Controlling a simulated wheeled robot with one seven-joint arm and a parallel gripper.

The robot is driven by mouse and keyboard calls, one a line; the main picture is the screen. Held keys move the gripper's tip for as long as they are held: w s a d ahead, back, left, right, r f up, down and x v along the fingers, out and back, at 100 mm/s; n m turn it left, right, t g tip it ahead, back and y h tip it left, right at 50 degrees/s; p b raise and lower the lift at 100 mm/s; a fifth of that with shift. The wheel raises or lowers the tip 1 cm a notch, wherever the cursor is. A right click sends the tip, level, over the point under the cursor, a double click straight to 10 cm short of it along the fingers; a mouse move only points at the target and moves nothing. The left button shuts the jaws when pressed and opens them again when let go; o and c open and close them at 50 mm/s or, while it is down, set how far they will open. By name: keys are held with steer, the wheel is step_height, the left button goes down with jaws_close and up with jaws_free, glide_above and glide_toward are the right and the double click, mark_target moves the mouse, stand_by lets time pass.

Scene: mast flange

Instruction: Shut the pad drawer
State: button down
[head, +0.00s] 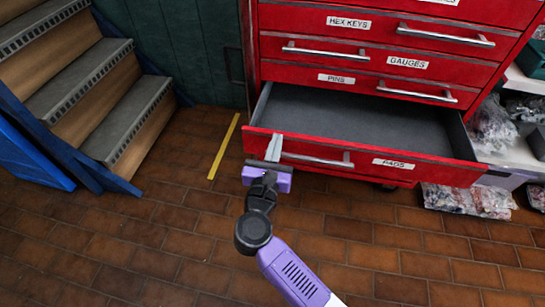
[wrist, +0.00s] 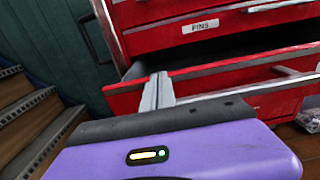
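The pad drawer (head: 440,173) is the lowest drawer in view of the red cabinet and is pulled well out; its grey interior looks empty. The visible label letters on its front look like PADS. Its bar handle (head: 318,160) runs along the left half of the front. My gripper (head: 276,141) is at the left end of the drawer front, by the handle's left end, which its fingers partly hide. The fingers (wrist: 158,80) lie side by side, with nothing seen between them. The drawer front also shows in the wrist view (wrist: 235,96). I cannot tell whether the fingers touch it.
The drawers above, labelled PINS (head: 337,79), GAUGES and HEX KEYS, are shut. Grey-topped steps (head: 105,68) stand at the left. Shelves with bagged parts (head: 468,200) are at the right. A yellow strip (head: 222,147) marks the brown tile floor, which is clear in front.

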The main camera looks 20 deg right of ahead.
steer(key=b+x, duration=0.3)
steer(key=x, duration=1.5)
